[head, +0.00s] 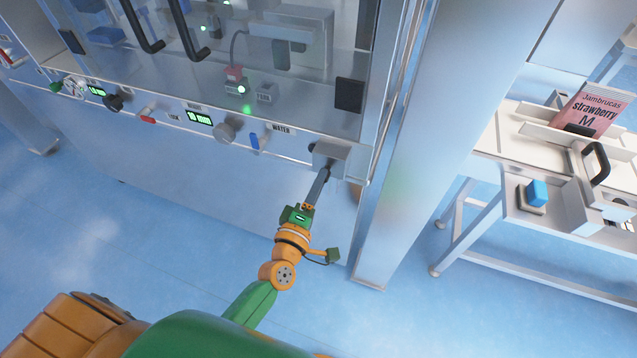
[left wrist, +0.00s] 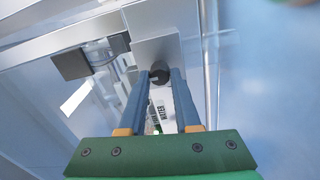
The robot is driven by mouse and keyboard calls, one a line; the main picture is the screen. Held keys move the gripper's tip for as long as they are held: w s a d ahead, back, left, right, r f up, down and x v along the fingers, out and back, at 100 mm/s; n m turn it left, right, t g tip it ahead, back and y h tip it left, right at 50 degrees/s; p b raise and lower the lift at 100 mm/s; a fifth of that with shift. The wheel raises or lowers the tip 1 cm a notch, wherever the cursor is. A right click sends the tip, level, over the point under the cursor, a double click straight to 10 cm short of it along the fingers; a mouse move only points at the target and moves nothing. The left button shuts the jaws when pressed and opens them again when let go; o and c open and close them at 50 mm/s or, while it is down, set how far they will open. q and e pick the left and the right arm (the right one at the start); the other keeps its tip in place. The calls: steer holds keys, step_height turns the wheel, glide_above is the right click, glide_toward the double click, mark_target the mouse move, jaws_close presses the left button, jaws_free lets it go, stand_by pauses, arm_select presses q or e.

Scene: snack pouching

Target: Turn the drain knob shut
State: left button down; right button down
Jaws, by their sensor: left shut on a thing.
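A grey metal block (head: 332,152) juts from the lower right corner of the machine front; it also shows in the left wrist view (left wrist: 148,50). My left gripper (head: 324,172) reaches up to it from below. In the left wrist view a dark round knob (left wrist: 159,75) sits under this block, between the tips of my left gripper (left wrist: 160,77), which is shut on it. I take it for the drain knob, but I read no drain label on it. In the head view the fingers hide it. My right gripper is not in view.
The machine front carries a blue handle (head: 254,141) by a WATER label, a grey dial (head: 226,132) and a red handle (head: 146,115). A metal post (head: 402,150) stands right of my arm. A white table (head: 500,180) with a strawberry pouch (head: 590,110) stands farther right.

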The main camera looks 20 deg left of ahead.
arm_select(q)
steer(key=c, duration=0.6)
jaws_free()
steer(key=s, duration=0.7)
steer(key=shift+f, duration=0.15)
